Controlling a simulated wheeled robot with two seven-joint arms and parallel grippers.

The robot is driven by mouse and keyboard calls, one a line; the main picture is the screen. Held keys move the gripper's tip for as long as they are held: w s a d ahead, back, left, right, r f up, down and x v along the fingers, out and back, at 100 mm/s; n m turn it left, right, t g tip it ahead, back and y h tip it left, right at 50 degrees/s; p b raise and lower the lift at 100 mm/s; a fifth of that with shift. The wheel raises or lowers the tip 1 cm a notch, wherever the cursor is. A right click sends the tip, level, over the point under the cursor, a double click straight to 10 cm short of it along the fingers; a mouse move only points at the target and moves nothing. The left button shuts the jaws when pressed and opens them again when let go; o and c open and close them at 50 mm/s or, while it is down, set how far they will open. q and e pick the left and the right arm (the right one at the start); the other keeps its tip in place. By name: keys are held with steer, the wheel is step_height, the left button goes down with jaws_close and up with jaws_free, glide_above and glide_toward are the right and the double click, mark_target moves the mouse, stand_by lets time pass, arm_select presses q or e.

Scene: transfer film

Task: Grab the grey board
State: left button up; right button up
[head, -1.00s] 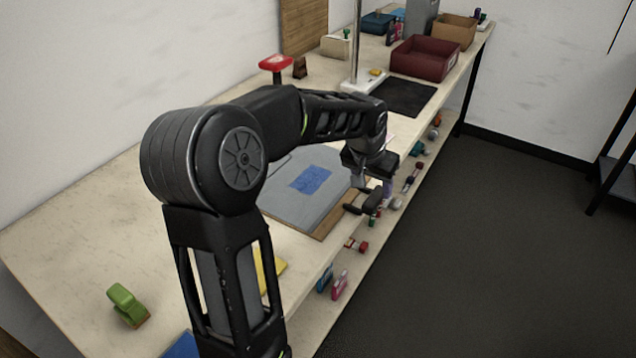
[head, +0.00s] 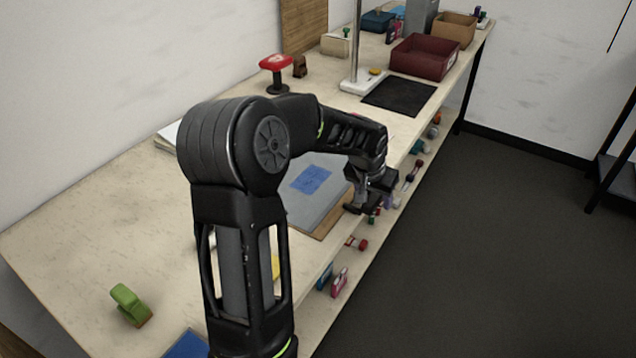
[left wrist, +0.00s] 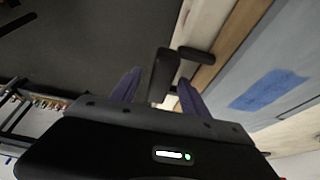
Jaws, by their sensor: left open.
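The grey board (head: 306,209) lies on the table, on a brown wooden board (head: 332,222), with a blue patch (head: 311,179) on top. My arm hides part of it. The grey board also shows at the right of the left wrist view (left wrist: 288,62). My left gripper (head: 373,199) is open at the table's front edge, beside the board's right side. In the left wrist view its purple fingers (left wrist: 160,80) stand apart, with a black handle-like piece (left wrist: 164,75) between them in the picture. I cannot tell whether they touch it. My right gripper is not in view.
A green clamp-like object (head: 130,305) lies at the near left. A red-topped stand (head: 276,66), a pole with a white base (head: 362,82), a black mat (head: 399,96) and a dark red bin (head: 425,58) stand farther back.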

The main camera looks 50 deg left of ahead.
arm_select(q)
steer(key=shift+c, duration=0.3)
jaws_close()
stand_by(1.0)
